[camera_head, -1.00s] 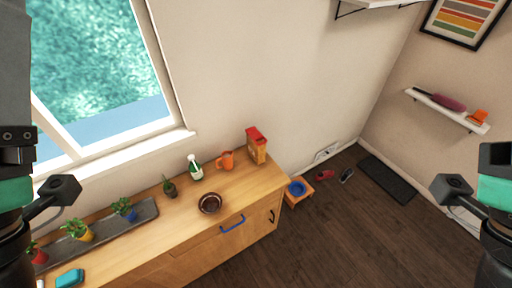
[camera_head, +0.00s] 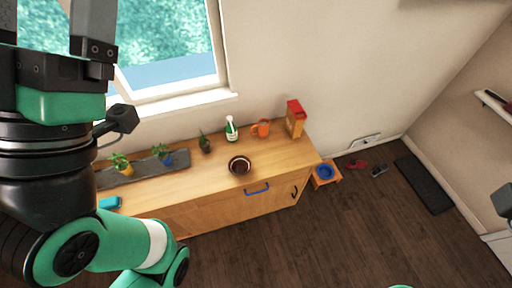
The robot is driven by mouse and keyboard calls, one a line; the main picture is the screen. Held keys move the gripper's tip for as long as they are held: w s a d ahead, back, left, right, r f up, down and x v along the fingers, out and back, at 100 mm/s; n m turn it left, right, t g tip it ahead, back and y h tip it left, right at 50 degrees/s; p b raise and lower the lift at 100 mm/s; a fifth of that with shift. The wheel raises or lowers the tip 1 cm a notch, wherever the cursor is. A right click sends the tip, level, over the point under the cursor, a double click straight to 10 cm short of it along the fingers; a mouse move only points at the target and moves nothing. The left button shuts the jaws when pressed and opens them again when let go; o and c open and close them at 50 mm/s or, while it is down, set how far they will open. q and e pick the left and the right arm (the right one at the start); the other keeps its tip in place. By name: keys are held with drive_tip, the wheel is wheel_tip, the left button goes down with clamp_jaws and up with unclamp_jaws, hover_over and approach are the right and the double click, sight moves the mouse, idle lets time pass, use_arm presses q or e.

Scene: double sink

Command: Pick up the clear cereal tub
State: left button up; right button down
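A container with a red top and an orange-tan body (camera_head: 296,119) stands upright at the far right end of the wooden cabinet, against the wall. It may be the cereal tub, but I cannot tell whether its walls are clear. My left gripper (camera_head: 50,22) is at the upper left, close to the camera, with its two fingers apart and nothing visible between them. It is well to the left of the container. Only a small dark part of my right arm shows at the right edge; its gripper is out of view.
On the cabinet (camera_head: 205,187) stand an orange mug (camera_head: 261,128), a green-and-white bottle (camera_head: 231,129), a dark bowl (camera_head: 239,165), and potted plants with a grey tray (camera_head: 140,173). A blue bowl on a stand (camera_head: 325,173) sits right of the cabinet.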

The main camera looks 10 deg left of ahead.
idle(0.3)
unclamp_jaws()
idle(0.4)
drive_tip(key=shift+w+f, duration=0.1)
